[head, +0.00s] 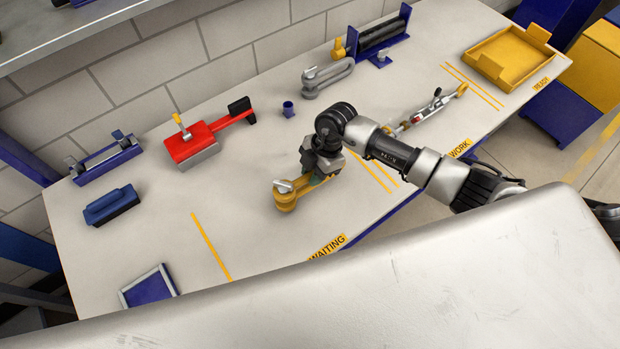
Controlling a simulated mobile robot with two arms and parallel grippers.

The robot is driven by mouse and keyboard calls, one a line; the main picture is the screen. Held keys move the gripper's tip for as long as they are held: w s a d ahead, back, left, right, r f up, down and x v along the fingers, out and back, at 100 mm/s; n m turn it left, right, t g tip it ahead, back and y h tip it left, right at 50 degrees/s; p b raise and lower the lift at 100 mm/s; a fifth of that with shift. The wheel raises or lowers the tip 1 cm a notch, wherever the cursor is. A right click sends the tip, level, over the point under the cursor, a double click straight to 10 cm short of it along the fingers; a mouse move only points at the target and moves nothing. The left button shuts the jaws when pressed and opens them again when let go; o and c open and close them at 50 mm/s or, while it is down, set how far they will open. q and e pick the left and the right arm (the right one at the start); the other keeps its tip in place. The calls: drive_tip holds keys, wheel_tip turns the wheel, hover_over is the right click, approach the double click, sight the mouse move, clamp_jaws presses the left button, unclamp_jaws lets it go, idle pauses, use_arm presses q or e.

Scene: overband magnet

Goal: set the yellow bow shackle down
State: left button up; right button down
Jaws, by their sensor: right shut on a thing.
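The yellow bow shackle (287,200) is at the middle of the bench (235,250), near the WAITING label (327,247). It has a pale pin at its left end. My right gripper (318,176) is shut on the shackle's right part, and its fingers partly hide it. The shackle is low over the bench top; I cannot tell whether it touches. My left gripper is not in view.
A grey shackle (328,80), a small blue cup (288,109) and a red magnet block (193,144) stand behind. A turnbuckle-like part (432,108) lies near the WORK label (460,149). A yellow tray (508,60) is at far right.

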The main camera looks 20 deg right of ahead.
sight(312, 171)
drive_tip(key=shift+r+p, duration=3)
drive_tip(key=shift+r, duration=0.3)
drive_tip(key=shift+w+a, duration=0.1)
